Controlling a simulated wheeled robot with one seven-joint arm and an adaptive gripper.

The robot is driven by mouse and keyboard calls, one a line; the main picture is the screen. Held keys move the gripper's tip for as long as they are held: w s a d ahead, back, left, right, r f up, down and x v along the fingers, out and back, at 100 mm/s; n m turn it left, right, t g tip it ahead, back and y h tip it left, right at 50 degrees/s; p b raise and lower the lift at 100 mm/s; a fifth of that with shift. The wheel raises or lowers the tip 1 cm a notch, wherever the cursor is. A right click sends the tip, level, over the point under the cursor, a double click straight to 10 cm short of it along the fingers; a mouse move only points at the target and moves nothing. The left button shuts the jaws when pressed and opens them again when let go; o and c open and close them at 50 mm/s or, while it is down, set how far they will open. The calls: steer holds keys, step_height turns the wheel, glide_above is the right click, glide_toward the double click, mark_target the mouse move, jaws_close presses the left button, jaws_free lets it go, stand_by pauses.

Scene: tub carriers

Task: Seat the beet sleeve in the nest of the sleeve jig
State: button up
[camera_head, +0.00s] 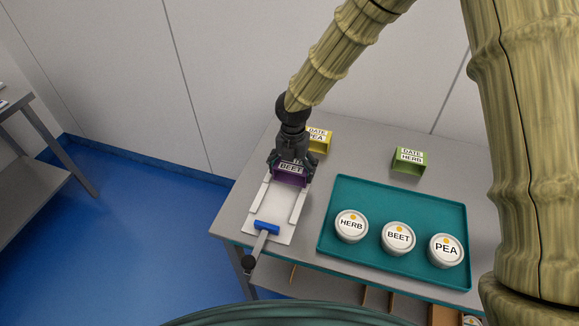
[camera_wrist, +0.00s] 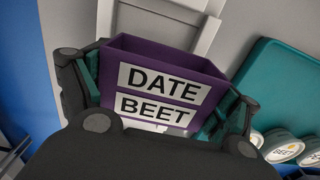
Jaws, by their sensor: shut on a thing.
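The beet sleeve is a purple open box (camera_head: 290,177) with a white label, held over the far end of the sleeve jig. In the wrist view the sleeve (camera_wrist: 195,66) fills the space between the two fingers, its DATE and BEET labels facing the camera. My gripper (camera_head: 289,165) is shut on its sides. The sleeve jig (camera_head: 270,218) is a pale plate with two light rails and a blue-headed pusher (camera_head: 267,227) at its near end. The gripper and sleeve hide the nest. I cannot tell whether the sleeve touches the jig.
A yellow PEA sleeve (camera_head: 320,146) stands close behind, right of my gripper. A green HERB sleeve (camera_head: 408,168) stands farther right. A teal tray (camera_head: 375,200) holds HERB, BEET and PEA tubs. The grey table (camera_head: 360,145) is clear between sleeves and tray.

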mark_target(290, 175)
steer(key=shift+w+a+f+p, duration=0.1)
steer(key=shift+w+a+p, duration=0.15)
steer(key=shift+w, duration=0.4)
steer(key=shift+w+a+f+p, duration=0.1)
steer(key=shift+w+a+p, duration=0.15)
steer(key=shift+w, duration=0.4)
step_height(290, 175, down, 3)
steer(key=shift+f+p, duration=0.15)
steer(key=shift+p, duration=0.65)
steer(key=shift+s+f, duration=0.1)
steer(key=shift+f, duration=0.3)
steer(key=shift+s+d+f, duration=0.1)
steer(key=shift+s+f, duration=0.05)
steer(key=shift+f, duration=0.15)
steer(key=shift+c, duration=1.2)
steer(key=o, duration=0.9)
steer(key=shift+f+b, duration=0.15)
steer(key=shift+b, duration=0.15)
steer(key=shift+c, duration=0.2)
